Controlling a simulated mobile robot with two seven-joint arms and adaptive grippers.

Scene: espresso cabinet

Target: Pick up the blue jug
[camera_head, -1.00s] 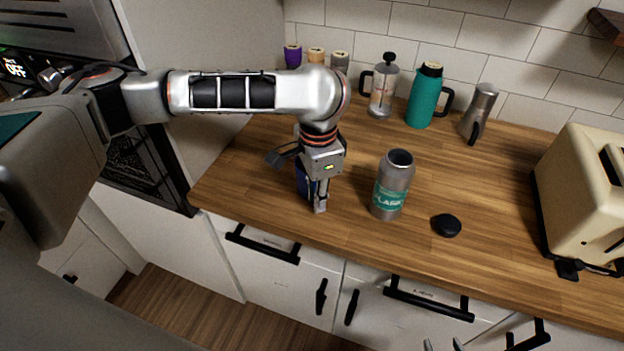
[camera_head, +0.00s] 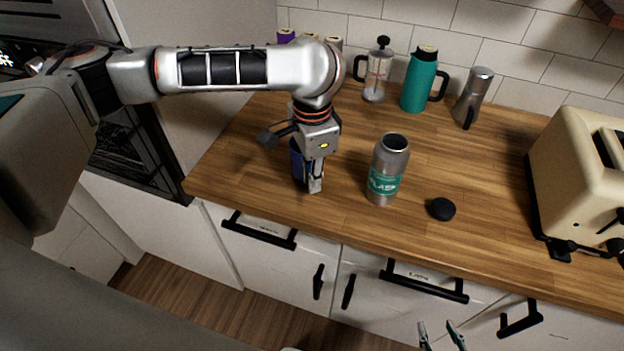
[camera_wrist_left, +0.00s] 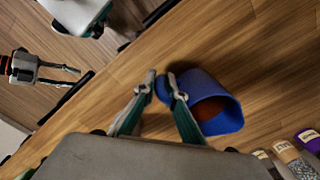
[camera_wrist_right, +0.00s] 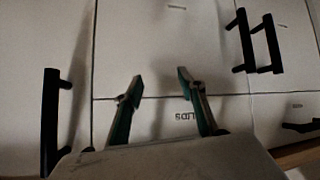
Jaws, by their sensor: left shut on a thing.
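The blue jug (camera_head: 297,160) stands near the left front of the wooden counter, largely hidden behind my left gripper (camera_head: 314,186) in the head view. In the left wrist view the jug (camera_wrist_left: 215,103) shows its open mouth, with a reddish-brown inside. My left gripper (camera_wrist_left: 163,84) is shut there on the jug's near side, apparently at its handle; the exact contact is hard to see. Whether the jug is off the counter cannot be told. My right gripper (camera_head: 440,332) is low in front of the cabinets; its fingers (camera_wrist_right: 160,80) are apart and empty.
A steel flask (camera_head: 387,170) and a black lid (camera_head: 441,209) stand right of the jug. A French press (camera_head: 377,70), teal jug (camera_head: 419,80) and steel pot (camera_head: 473,97) stand along the wall. A cream toaster (camera_head: 580,175) is at right.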

